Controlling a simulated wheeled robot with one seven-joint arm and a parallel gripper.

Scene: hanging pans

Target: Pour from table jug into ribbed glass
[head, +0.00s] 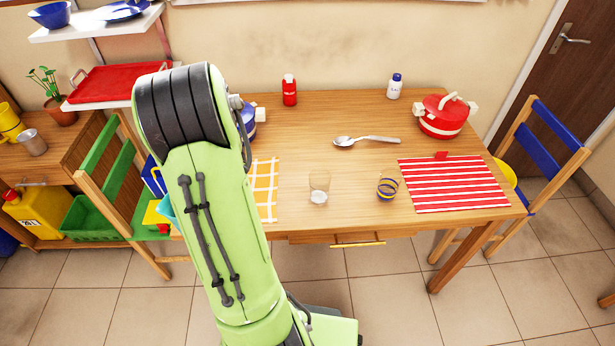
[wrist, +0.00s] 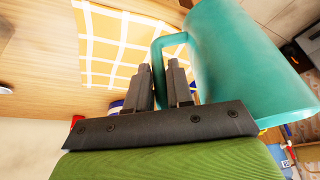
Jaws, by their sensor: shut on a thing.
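A teal jug (wrist: 240,60) fills the upper right of the wrist view. Its loop handle (wrist: 158,50) is between the two dark fingers of my gripper (wrist: 160,68), which is shut on it. In the head view only a small teal edge of the jug (head: 166,208) shows, left of my green arm at the table's left end; my arm hides the gripper there. The jug's mouth and contents cannot be seen. A clear glass (head: 319,184), whitish at its bottom, stands upright near the table's front edge, right of my arm and apart from the jug. Its ribs are too small to make out.
A striped cup (head: 387,188) stands right of the glass. A spoon (head: 367,140), red pot (head: 443,117), red bottle (head: 289,90), white bottle (head: 394,87) and red striped mat (head: 453,184) are on the table. Chairs flank both ends.

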